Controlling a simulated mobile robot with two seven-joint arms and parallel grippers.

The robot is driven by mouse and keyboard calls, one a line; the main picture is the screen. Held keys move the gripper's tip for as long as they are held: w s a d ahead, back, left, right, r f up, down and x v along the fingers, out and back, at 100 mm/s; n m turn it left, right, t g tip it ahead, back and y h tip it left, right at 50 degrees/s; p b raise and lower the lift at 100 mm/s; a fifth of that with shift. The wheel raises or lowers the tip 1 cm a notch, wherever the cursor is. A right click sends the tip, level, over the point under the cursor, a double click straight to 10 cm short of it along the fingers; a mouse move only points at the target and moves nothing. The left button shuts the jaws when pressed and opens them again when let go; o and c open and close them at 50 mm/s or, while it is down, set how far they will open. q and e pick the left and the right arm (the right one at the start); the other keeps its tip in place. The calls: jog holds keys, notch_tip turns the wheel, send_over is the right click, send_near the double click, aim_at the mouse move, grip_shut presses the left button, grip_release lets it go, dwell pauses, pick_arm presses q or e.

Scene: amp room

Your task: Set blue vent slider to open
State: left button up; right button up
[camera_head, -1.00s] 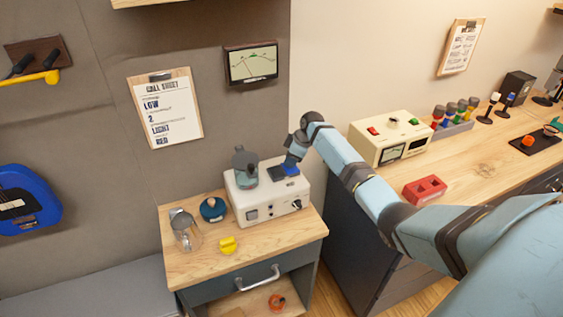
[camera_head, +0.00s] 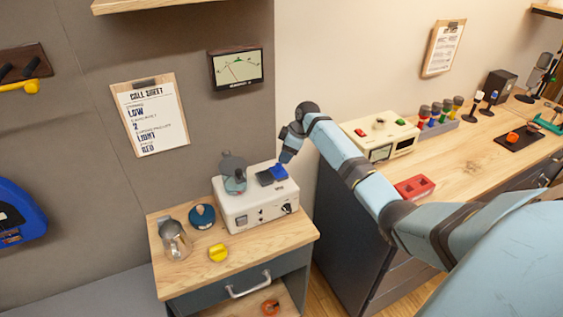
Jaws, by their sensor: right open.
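The blue vent slider (camera_head: 279,172) sits at the right end of a dark vent plate (camera_head: 265,178) on top of a white amp-like box (camera_head: 252,207). My right gripper (camera_head: 283,162) reaches down from the upper right. Its open fingers are right at the slider, partly covering it. I cannot tell whether they touch it. My left gripper is not in view.
A grey-green pot-like object (camera_head: 233,176) stands on the box, left of the vent. A metal jug (camera_head: 174,242), a dark blue round object (camera_head: 202,216) and a yellow knob (camera_head: 218,253) stand on the wooden cabinet top (camera_head: 190,281). A call sheet (camera_head: 151,115) hangs behind.

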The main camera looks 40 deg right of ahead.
jog(key=v, duration=0.9)
jog(key=shift+b, duration=0.45)
jog(key=s+a+f+m+g+h, duration=0.1)
jog(key=s+a+f+h, duration=0.1)
jog(key=s+a+f, duration=1.45)
jog(key=s+a+r+m, duration=0.2)
jog(key=s+a, duration=0.2)
jog(key=s, duration=0.4)
jog(key=s+a+r+m+t, duration=0.1)
jog(key=s+a+r, duration=0.1)
jog(key=s+a, duration=0.35)
jog(key=s+a+r+m, duration=0.2)
jog(key=s, duration=0.7)
jog(key=w+a+f+t+y, duration=0.1)
jog(key=w+a+f+t, duration=0.2)
jog(key=f, duration=0.3)
jog(key=w+a+f+n+t+y+p, duration=0.1)
jog(key=w+a+f+t, duration=0.1)
jog(key=a+f+t, duration=0.2)
notch_tip(320, 180, down, 3)
jog(key=shift+w+f, duration=0.1)
jog(key=shift+w, duration=0.3)
